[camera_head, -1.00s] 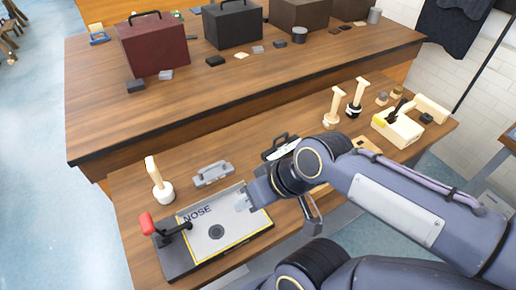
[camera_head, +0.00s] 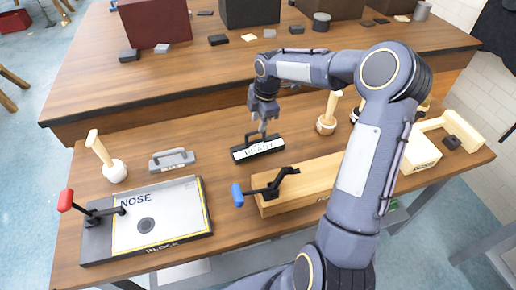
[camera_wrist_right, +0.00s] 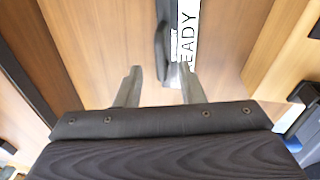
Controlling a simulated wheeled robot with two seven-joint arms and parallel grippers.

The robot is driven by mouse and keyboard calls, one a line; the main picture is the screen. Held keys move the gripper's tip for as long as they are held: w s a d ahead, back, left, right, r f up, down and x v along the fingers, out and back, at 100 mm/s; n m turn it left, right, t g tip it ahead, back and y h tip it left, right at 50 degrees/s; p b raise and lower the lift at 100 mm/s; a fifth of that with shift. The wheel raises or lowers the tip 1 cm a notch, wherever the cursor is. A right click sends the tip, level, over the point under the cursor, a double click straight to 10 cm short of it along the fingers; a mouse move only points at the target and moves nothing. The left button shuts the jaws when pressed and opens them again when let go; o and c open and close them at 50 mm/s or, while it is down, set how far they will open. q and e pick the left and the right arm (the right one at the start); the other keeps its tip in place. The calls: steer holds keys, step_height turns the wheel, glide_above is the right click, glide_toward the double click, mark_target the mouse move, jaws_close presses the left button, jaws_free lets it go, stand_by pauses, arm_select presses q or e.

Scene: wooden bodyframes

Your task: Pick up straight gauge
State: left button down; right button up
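A black block with an upright handle and a white label reading "READY" (camera_head: 259,150) lies on the near bench; I cannot tell for sure that it is the straight gauge. My right gripper (camera_head: 264,129) is just above it, pointing down. In the right wrist view the two fingers (camera_wrist_right: 159,76) are apart with nothing between their tips. The black handle (camera_wrist_right: 162,42) shows just beyond them, in line with the gap. A grey piece with a handle (camera_head: 172,160) lies to the left on the bench. My left gripper is not in view.
A "NOSE" fixture (camera_head: 150,225) with a red-knobbed clamp stands at front left. A wooden block with a blue-handled clamp (camera_head: 310,180) is close right of the labelled block. Wooden-handled tools (camera_head: 115,170) stand upright. The far bench (camera_head: 180,75) carries several boxes.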

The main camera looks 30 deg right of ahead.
mark_target(256, 131)
steer(key=f, duration=0.4)
steer(key=w+a+f+p, duration=0.1)
steer(key=f, duration=0.1)
steer(key=shift+c, duration=0.4)
jaws_close()
